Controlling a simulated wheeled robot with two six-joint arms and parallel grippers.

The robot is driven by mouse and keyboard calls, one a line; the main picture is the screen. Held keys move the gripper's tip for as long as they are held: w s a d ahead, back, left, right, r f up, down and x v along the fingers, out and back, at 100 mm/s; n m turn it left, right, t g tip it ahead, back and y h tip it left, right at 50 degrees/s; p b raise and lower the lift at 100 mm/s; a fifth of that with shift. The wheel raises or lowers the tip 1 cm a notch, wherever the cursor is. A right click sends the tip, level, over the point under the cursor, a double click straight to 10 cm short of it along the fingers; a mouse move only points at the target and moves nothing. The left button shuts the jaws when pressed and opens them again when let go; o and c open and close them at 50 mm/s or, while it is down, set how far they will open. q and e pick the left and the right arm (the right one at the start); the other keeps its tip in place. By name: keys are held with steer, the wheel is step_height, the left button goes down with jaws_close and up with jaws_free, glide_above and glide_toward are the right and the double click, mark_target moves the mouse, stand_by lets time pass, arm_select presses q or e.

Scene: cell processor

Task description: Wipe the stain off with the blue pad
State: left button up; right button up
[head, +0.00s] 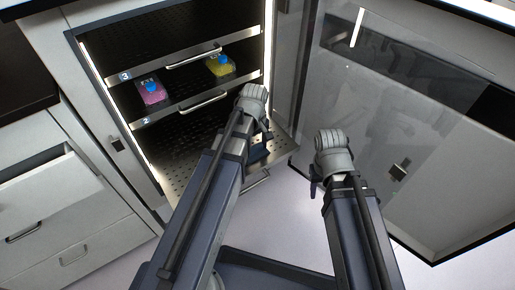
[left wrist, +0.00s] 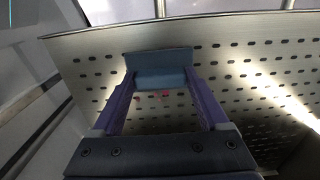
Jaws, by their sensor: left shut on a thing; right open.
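The blue pad (left wrist: 158,57) is held between the two fingertips of my left gripper (left wrist: 160,78) in the left wrist view. The gripper is shut on it, above a perforated metal shelf; I cannot tell whether the pad touches the metal. A small red stain (left wrist: 165,93) shows on the shelf between the fingers, just below the pad in the picture. In the head view my left gripper (head: 260,148) is at the cabinet's lowest visible shelf (head: 195,150), partly hidden by my arm. My right gripper (head: 315,187) is open and empty in front of the glass door.
The cabinet's upper shelves carry a pink flask (head: 152,92) and a yellow flask (head: 219,67), both with blue caps. A shelf handle (head: 203,103) sticks out above the lowest shelf. The glass door (head: 400,120) stands open at right. A drawer (head: 40,190) is open at left.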

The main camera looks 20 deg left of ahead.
arm_select(q)
steer(key=shift+w+a, duration=0.7)
steer(key=shift+a, duration=0.15)
steer(key=shift+w+a, duration=0.1)
steer(key=shift+w+a, duration=1.15)
steer(key=shift+a, duration=0.25)
steer(key=shift+w+d+f, duration=0.1)
steer(key=shift+d, duration=0.05)
steer(key=shift+s+d, duration=0.6)
steer(key=shift+d, duration=0.2)
steer(key=shift+s+d, duration=0.6)
steer(key=shift+d, duration=0.15)
steer(key=shift+s, duration=0.1)
